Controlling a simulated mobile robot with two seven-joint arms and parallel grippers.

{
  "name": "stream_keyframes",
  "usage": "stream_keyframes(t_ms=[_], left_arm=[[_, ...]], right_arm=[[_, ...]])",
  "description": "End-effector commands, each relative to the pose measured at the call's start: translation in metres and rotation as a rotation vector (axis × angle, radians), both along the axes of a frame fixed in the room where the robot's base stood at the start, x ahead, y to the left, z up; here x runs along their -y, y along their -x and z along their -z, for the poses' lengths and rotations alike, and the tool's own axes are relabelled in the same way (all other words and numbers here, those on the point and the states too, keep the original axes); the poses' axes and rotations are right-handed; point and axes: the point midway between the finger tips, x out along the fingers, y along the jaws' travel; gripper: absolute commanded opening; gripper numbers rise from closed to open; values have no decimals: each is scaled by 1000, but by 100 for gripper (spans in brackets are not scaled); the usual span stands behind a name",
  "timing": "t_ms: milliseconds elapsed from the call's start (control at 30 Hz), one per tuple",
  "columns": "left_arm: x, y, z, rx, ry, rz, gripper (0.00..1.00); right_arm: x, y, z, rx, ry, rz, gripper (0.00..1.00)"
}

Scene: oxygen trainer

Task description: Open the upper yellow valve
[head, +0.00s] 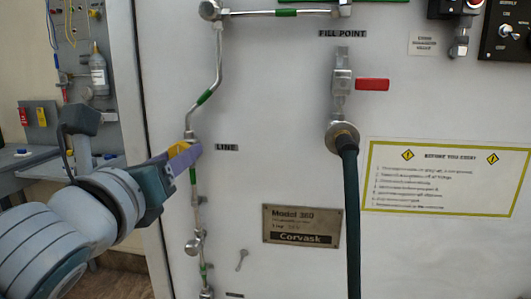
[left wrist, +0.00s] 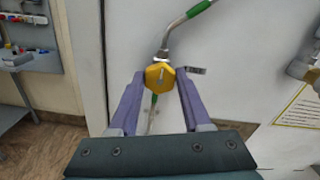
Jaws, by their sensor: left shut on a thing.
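The upper yellow valve (left wrist: 159,77) shows in the left wrist view as a six-sided yellow knob on a thin pipe, beside a small label. In the head view a bit of its yellow (head: 179,149) shows next to the LINE label, mostly hidden by my finger. My left gripper (head: 184,156) reaches in from the left and is shut on this valve. In the left wrist view its two purple fingers (left wrist: 158,84) lie on either side of the knob. My right gripper is in neither view.
A pipe with green bands (head: 205,96) runs above and below the valve on the white panel. To the right are a red-handled valve (head: 372,84), a dark hose (head: 351,220) and a yellow-framed notice (head: 445,178). A workbench (head: 22,158) stands behind at left.

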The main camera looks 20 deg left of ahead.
Motion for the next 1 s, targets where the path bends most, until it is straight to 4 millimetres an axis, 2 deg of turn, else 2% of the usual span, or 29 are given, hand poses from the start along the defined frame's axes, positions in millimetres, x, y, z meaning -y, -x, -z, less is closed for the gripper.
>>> stream_keyframes(t_ms=[33,100,567,1000], left_arm=[[0,0,0,0,0,0,6],[0,0,0,0,0,0,0],[0,0,-1,20,81,1,0],[0,0,-2,105,439,0,0]], right_arm=[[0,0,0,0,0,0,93],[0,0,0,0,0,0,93],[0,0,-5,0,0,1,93],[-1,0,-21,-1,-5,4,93]])
